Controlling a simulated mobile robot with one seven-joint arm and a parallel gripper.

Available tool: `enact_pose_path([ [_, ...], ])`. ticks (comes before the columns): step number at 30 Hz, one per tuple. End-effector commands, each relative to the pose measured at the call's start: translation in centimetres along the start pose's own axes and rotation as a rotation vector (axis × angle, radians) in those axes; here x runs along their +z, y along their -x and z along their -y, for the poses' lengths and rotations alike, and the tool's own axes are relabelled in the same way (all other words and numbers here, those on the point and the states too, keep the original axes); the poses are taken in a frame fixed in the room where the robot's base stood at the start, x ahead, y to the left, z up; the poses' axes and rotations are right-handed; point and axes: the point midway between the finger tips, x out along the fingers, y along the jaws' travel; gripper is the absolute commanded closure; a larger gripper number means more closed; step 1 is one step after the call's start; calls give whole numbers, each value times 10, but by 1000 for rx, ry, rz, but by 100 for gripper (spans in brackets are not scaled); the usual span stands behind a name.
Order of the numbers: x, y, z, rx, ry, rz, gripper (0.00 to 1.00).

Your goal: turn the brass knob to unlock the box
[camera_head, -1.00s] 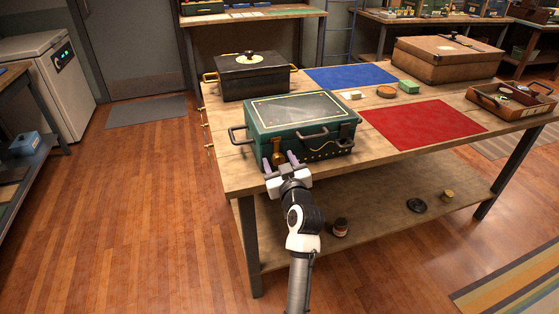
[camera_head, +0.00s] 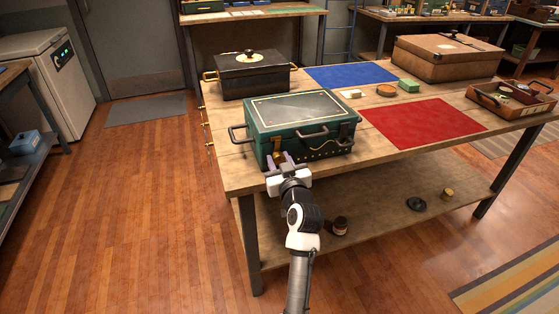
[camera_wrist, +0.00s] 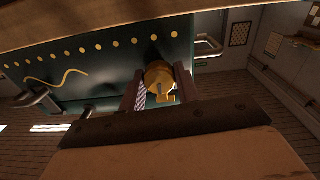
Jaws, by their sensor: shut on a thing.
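In the wrist view, the brass knob (camera_wrist: 160,76) sits on the box's green front face, below a row of brass studs. My gripper (camera_head: 279,164) is at the left part of the box's front. In the wrist view, the two fingers of my gripper (camera_wrist: 161,92) stand on either side of the brass knob and are shut on it. In the head view my fingers and wrist hide most of the knob.
A black box (camera_head: 250,78) stands behind the green one. A blue mat (camera_head: 350,76), a red mat (camera_head: 424,123), a brown case (camera_head: 443,60) and a tray of small items (camera_head: 480,98) share the tabletop. The floor left of the table is clear.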

Motion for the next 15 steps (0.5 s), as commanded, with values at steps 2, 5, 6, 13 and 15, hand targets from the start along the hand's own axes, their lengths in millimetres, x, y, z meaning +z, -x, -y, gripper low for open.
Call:
enact_pose_path([
  [2,-1,0,0,-1,-49,3,91],
  [5,-1,0,0,-1,-126,6,91],
  [6,-1,0,0,-2,-160,8,91],
  [13,-2,0,0,-2,-376,14,91],
  [15,-2,0,0,-2,-443,16,91],
])
